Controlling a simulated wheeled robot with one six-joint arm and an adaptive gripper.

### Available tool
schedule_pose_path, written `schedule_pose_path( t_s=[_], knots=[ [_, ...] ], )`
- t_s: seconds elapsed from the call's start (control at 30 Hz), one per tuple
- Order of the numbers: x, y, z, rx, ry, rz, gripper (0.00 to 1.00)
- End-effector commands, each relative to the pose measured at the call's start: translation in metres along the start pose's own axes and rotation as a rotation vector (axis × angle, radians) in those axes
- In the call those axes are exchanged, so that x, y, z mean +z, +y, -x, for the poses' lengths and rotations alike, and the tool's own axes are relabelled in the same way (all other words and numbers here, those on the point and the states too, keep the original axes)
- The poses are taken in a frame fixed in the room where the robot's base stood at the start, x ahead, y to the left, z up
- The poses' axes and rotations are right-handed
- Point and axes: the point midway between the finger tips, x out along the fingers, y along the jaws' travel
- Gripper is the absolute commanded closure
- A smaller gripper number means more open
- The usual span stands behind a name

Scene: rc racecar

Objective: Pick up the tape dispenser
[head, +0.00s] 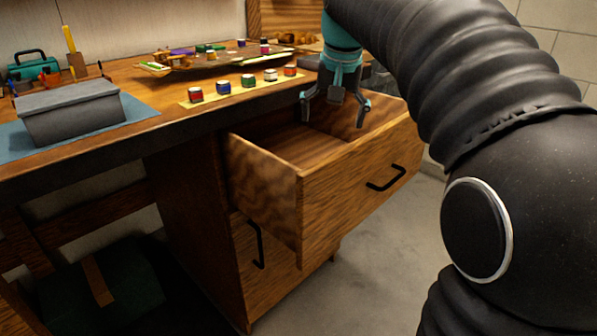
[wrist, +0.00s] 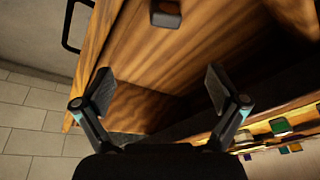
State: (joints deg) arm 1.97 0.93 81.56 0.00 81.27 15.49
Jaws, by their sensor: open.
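My gripper (head: 335,105) is open and empty, fingers pointing down, over the pulled-out drawer (head: 345,190) in the head view. In the wrist view, its two fingers (wrist: 160,92) are spread apart with only wood and shadow between them.
The wooden desk (head: 150,85) holds a grey box (head: 72,112) on a blue mat, a teal toolbox (head: 33,66) and several paint jars (head: 248,81) on a yellow strip. The drawer walls stand around my gripper. A closed cabinet is below; open floor (head: 370,270) lies in front.

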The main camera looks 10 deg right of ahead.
Motion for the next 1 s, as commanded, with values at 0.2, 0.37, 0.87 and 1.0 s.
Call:
schedule_pose_path(
  t_s=[0.2,0.37,0.87,1.0],
  knots=[
    [-0.022,-0.016,-0.049,0.054,-0.158,-0.140,0.04],
    [-0.025,-0.022,-0.074,0.092,-0.234,-0.213,0.04],
    [-0.007,-0.019,-0.145,0.110,-0.265,-0.244,0.04],
    [-0.003,-0.018,-0.161,0.110,-0.265,-0.243,0.04]
  ],
)
